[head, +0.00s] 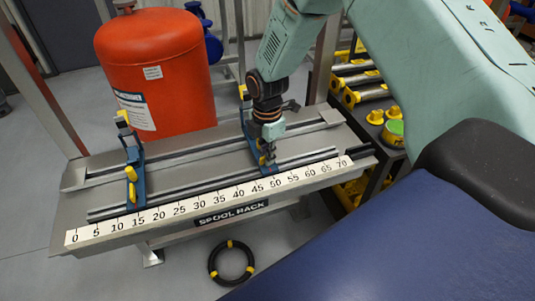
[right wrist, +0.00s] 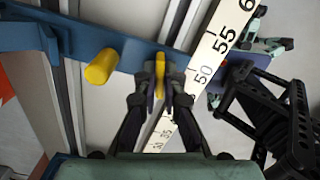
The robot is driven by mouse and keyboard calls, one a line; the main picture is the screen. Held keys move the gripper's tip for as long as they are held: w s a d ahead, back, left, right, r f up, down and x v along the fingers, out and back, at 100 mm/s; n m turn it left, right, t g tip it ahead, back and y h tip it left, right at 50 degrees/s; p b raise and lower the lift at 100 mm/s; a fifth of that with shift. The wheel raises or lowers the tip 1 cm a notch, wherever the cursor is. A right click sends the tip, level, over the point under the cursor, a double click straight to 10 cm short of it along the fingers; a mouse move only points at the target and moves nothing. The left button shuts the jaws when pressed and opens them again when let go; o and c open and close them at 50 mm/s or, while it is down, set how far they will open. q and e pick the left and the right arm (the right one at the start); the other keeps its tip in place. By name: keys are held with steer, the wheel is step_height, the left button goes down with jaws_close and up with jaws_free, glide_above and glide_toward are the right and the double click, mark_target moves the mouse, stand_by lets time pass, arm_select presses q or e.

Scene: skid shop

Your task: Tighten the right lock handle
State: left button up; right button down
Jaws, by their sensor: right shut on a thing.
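The right blue support (head: 250,127) stands across the rails of the spool rack, at about 45 to 50 on the scale. My right gripper (head: 268,163) is low at its front end and hides much of it. In the right wrist view, my right gripper (right wrist: 160,98) is shut on the yellow right lock handle (right wrist: 160,68), which lies in line with the fingers and crosswise to the blue bar (right wrist: 128,52). A yellow knob (right wrist: 101,67) sits apart on the same bar. My left gripper is not seen in the head view.
The left blue support (head: 137,155) with yellow parts stands near 15. The scale strip (head: 205,202) runs along the rack's front edge. A red tank (head: 158,70) is behind the rack. A black coil (head: 231,262) lies on the floor. Yellow-capped parts (head: 376,116) are at right.

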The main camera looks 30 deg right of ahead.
steer(key=shift+n, duration=1.7)
steer(key=shift+n+b, duration=0.3)
steer(key=shift+n, duration=1.4)
steer(key=shift+n, duration=1.7)
steer(key=shift+n+b, duration=0.3)
steer(key=shift+n, duration=1.5)
